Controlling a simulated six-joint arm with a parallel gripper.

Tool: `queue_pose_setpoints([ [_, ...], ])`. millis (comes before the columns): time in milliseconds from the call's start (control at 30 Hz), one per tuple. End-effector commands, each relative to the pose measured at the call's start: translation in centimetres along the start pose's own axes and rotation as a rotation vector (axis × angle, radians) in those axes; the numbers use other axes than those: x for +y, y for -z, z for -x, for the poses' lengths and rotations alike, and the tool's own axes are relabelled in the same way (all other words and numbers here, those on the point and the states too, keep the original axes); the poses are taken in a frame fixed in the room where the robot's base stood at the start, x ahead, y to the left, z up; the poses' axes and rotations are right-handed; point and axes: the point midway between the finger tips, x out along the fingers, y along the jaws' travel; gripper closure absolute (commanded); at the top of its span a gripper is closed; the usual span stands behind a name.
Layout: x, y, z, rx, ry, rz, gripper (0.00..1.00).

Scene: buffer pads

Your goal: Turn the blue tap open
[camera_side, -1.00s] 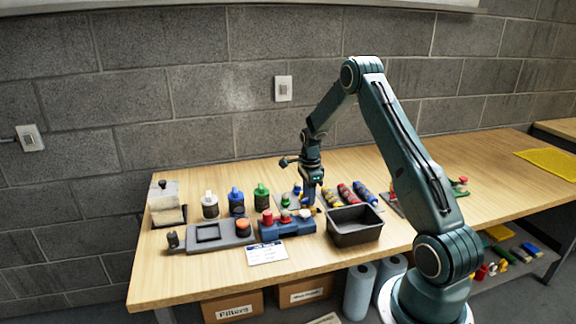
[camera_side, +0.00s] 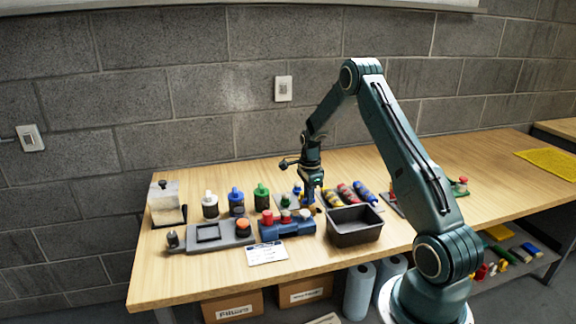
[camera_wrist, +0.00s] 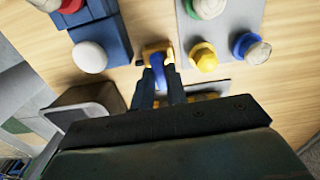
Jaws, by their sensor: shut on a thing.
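The blue tap's handle (camera_wrist: 158,70) shows in the wrist view between my two dark fingertips, on a small yellow tap body (camera_wrist: 157,50). My gripper (camera_wrist: 160,82) is shut on this handle. The fingers hide the handle's sides, and its exact angle against the body is hard to tell. In the side view my gripper (camera_side: 309,198) points down at the table behind the dark tray, and the tap is too small and covered there to make out.
A dark open tray (camera_side: 355,237) stands close in front of my gripper. Several bottles stand at the back left.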

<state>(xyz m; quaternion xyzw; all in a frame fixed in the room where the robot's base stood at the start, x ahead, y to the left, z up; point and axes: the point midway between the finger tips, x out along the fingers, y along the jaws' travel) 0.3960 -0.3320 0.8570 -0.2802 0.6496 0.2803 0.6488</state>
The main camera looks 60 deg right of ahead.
Motion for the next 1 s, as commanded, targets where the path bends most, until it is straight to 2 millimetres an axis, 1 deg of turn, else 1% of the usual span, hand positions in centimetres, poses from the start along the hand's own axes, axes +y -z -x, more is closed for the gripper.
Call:
queue_pose_setpoints([
  [167,0.0,-0.02,0.04,-0.001,0.0,0.068,1.0],
  [367,0.0,-0.04,0.04,-0.002,0.0,0.199,1.0],
  [1000,0.0,-0.07,0.04,-0.002,0.001,0.792,1.0],
])
